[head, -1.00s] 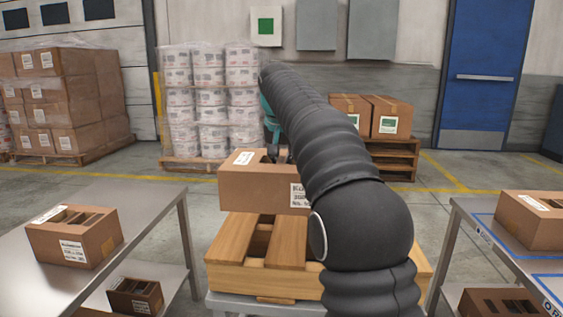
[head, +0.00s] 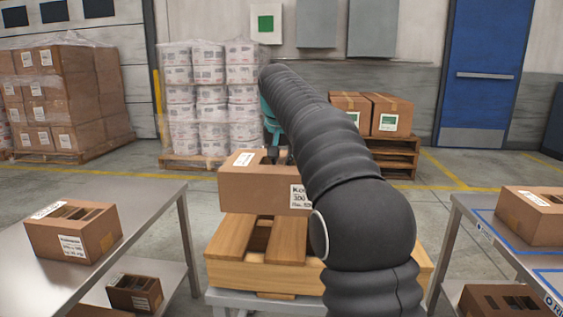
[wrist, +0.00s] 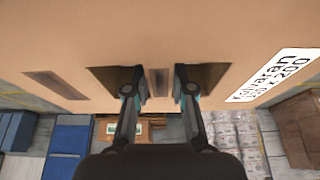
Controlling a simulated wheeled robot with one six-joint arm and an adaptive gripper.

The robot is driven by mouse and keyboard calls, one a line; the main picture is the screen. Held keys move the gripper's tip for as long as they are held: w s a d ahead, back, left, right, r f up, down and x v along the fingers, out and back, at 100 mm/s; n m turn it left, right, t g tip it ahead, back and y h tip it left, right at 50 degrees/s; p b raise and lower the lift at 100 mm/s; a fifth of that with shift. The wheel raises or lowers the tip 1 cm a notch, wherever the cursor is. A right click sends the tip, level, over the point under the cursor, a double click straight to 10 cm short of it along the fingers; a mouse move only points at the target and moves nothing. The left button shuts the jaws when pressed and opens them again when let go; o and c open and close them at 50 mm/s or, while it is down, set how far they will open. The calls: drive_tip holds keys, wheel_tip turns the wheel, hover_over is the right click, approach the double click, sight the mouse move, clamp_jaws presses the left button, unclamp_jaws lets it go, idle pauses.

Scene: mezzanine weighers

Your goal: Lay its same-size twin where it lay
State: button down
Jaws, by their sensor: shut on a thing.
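A brown carton (head: 262,193) with slots in its top and a white label is in the middle of the head view, at the wooden pallet's top. I cannot tell whether it touches the pallet. My gripper (head: 272,156) is over it, partly hidden by my arm. In the wrist view my gripper (wrist: 160,88) has one finger in each of two slots, shut on the strip between them; the carton (wrist: 120,40) fills the upper picture. A similar slotted carton (head: 85,238) lies on the left steel table. Another carton (head: 535,220) lies on the right table.
The wooden pallet (head: 225,272) stands on a low stand between the left table (head: 145,205) and the right table (head: 500,262), which has blue outlines. Smaller slotted cartons lie below, on the left (head: 135,297) and right (head: 485,302). Stacked pallets stand behind.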

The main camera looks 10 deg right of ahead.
drive_tip(key=shift+f, duration=0.15)
drive_tip(key=shift+f+b, duration=3.95)
drive_tip(key=shift+f, duration=1.65)
drive_tip(key=shift+f, duration=0.2)
drive_tip(key=c, duration=0.9)
unclamp_jaws()
